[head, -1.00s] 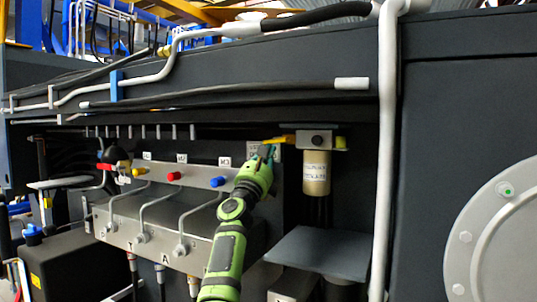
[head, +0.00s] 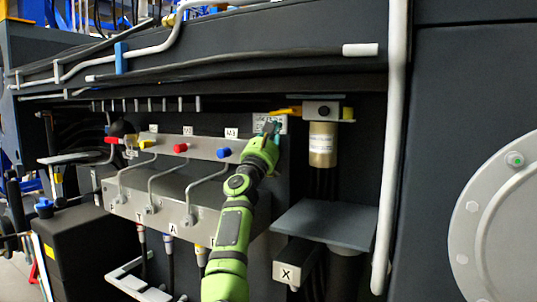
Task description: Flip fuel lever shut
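My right gripper (head: 272,128), on a green arm, is just below and left of the lever's free end. Its fingers are small and seen from behind, so I cannot tell whether they are open or shut or whether they touch the lever. A small labelled plate (head: 264,122) behind the fingers is partly hidden. My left gripper is not in view.
A grey manifold (head: 195,147) with yellow, red and blue knobs lies left of my arm. A grey shelf (head: 325,224) juts out below the filter. A pale vertical pipe (head: 391,150) stands to the right. A dark beam with hoses runs above.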

